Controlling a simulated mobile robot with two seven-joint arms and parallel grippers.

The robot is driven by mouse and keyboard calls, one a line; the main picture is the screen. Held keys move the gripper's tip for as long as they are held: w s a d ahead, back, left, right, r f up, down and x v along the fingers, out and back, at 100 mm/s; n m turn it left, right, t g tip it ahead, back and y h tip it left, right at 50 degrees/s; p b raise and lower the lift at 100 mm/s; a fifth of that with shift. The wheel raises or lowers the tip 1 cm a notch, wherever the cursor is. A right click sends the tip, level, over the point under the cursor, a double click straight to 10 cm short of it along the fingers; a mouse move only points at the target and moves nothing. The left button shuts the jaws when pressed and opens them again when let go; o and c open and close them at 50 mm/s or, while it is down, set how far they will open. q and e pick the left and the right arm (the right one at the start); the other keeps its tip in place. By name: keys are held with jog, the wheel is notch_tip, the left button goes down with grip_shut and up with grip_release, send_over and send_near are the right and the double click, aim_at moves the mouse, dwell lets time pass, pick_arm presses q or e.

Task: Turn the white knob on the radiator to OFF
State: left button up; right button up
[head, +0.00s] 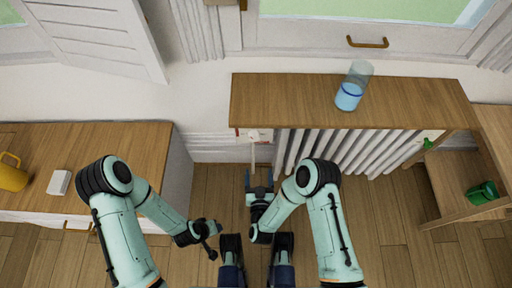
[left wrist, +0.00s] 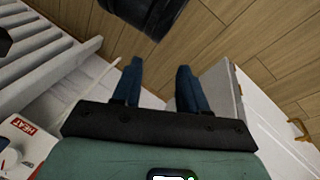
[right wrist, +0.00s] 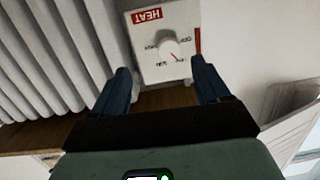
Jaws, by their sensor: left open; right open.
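The white round knob (right wrist: 170,49) sits on a white control panel (right wrist: 152,72) with a red HEAT label, upside down in the right wrist view. The small lettering around the knob is too blurred to read surely. My right gripper (right wrist: 162,80) is open, its blue fingers apart with the panel ahead between them, nothing held. In the head view the right gripper (head: 259,182) is below the panel (head: 254,135). My left gripper (left wrist: 158,75) is open and empty. Its view shows the knob (left wrist: 10,160) and panel at the lower left edge, partly cut off.
White radiator fins (head: 340,150) stand beside the panel under a wooden shelf (head: 290,100) carrying a glass with blue liquid (head: 349,96). A pale pipe (head: 253,156) runs down below the panel. A wooden-topped cabinet (head: 120,140) is at left, a side shelf with a green mug (head: 482,193) at right.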

jog(key=w+a+t, duration=0.1)
jog(key=a, duration=0.1)
jog(key=b, duration=0.2)
send_near(254, 140)
jog(key=w, duration=0.2)
jog(key=shift+t+h, duration=0.3)
jog(key=w+b, duration=0.1)
jog(key=w, duration=0.2)
jog(key=w+b, duration=0.1)
jog(key=w, duration=0.3)
jog(key=shift+w+a+f, duration=0.1)
jog(key=shift+w+a, duration=0.1)
jog(key=shift+w, duration=0.1)
pick_arm(q)
jog(key=a+f, duration=0.3)
jog(key=f, duration=0.3)
jog(key=shift+f+g, duration=0.2)
jog(key=shift+g, duration=0.1)
pick_arm(e)
jog(key=c, duration=1)
jog(key=shift+c, duration=0.2)
pick_arm(q)
jog(key=shift+w+r+y, duration=0.1)
jog(key=shift+r+y, duration=0.05)
jog(key=shift+y, duration=0.15)
